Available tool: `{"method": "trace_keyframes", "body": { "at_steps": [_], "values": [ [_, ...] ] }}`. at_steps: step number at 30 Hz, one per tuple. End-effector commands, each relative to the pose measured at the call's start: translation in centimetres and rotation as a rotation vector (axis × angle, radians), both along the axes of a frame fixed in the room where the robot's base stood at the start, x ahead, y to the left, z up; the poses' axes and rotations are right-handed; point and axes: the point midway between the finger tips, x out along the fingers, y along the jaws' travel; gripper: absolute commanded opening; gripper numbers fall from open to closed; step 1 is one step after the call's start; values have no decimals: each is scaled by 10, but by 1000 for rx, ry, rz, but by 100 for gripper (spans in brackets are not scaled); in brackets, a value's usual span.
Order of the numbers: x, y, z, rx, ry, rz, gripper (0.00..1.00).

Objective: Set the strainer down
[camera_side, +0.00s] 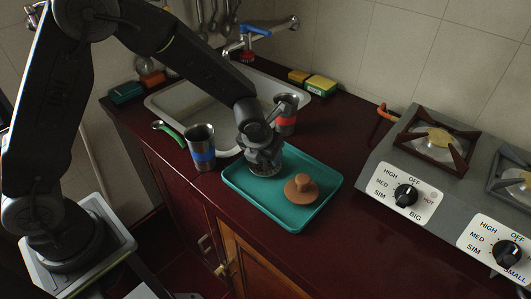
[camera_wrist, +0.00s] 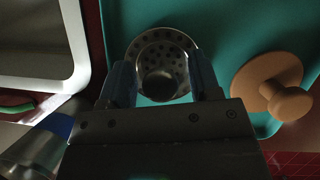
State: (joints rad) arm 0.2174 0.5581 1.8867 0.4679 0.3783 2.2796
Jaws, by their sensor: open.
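The strainer (camera_wrist: 172,46) is a round metal piece full of small holes. In the wrist view it lies over the teal tray (camera_wrist: 225,28), between my two fingers. In the side view it is mostly hidden under my gripper (camera_side: 264,162), at the left part of the tray (camera_side: 240,191). My gripper (camera_wrist: 162,82) is open, with one finger on each side of the strainer. It appears to rest on the tray, though its underside is hidden.
A brown knobbed lid (camera_side: 301,188) lies on the tray, right of the strainer. A blue-banded steel cup (camera_side: 201,147) stands left of my gripper; a red-banded one (camera_side: 286,118) is behind. A sink (camera_side: 180,101) is behind and a stove (camera_side: 410,170) right.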

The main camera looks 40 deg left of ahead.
Motion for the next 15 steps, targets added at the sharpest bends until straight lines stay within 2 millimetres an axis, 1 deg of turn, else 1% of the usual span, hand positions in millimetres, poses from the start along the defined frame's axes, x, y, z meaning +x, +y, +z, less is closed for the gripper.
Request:
{"method": "trace_keyframes", "body": {
  "at_steps": [4,8,11,15],
  "values": [
    [0,0,2,0,-1,0,57],
    [-3,-1,12,0,-3,-1,57],
    [-9,-3,29,-1,-4,-1,57],
    [-21,-5,57,-2,-6,-1,57]
  ]
}}
